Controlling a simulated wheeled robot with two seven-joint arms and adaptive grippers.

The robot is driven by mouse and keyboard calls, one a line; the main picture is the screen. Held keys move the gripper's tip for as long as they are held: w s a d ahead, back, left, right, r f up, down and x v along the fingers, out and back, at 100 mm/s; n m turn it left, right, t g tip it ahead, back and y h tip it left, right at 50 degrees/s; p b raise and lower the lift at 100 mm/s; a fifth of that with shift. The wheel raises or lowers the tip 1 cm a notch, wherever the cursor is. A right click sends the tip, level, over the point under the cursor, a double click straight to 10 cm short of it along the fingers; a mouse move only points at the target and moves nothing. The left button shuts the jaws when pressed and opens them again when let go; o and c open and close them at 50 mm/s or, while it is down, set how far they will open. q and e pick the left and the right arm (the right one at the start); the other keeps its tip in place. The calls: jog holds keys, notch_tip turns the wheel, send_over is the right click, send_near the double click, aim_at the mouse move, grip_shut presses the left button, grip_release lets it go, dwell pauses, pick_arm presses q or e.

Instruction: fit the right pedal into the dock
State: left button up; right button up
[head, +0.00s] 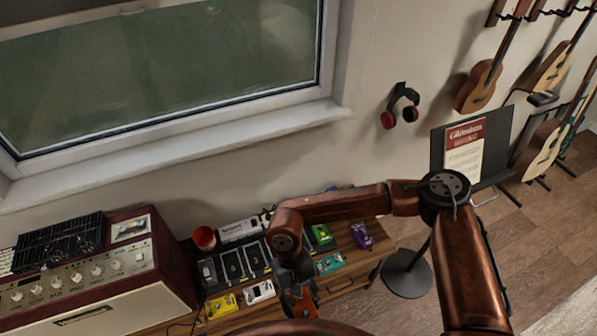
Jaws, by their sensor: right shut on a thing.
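My right gripper (299,294) reaches down over the front edge of the wooden bench. It is shut on an orange pedal (305,307), which the fingers partly hide. The dock appears to be the black pedalboard (232,266) with dark slots, to the left of and behind the gripper. A white pedal (260,291) and a yellow pedal (221,305) lie in front of the board. A teal pedal (329,263), a green pedal (321,236) and a purple pedal (361,235) lie to the right. I cannot tell whether the held pedal touches the bench. My left gripper is out of view.
A large amplifier (95,280) with a black unit (60,243) on top stands at the left. A white box (240,229) and a red round object (204,238) are behind the board. A music stand (470,150) is at the right, its round base (407,274) beside the bench.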

jog(key=w+d+r+m+y, duration=0.1)
jog(key=w+d+m, duration=0.1)
jog(key=w+d, duration=0.4)
jog(key=w+d+r+m, duration=0.2)
jog(key=w+d, duration=0.3)
jog(key=d, duration=0.9)
jog(key=shift+w+r+m+g+y, duration=0.25)
jog(key=shift+w+m+g+y, duration=0.05)
jog(key=shift+w+m+y, duration=0.1)
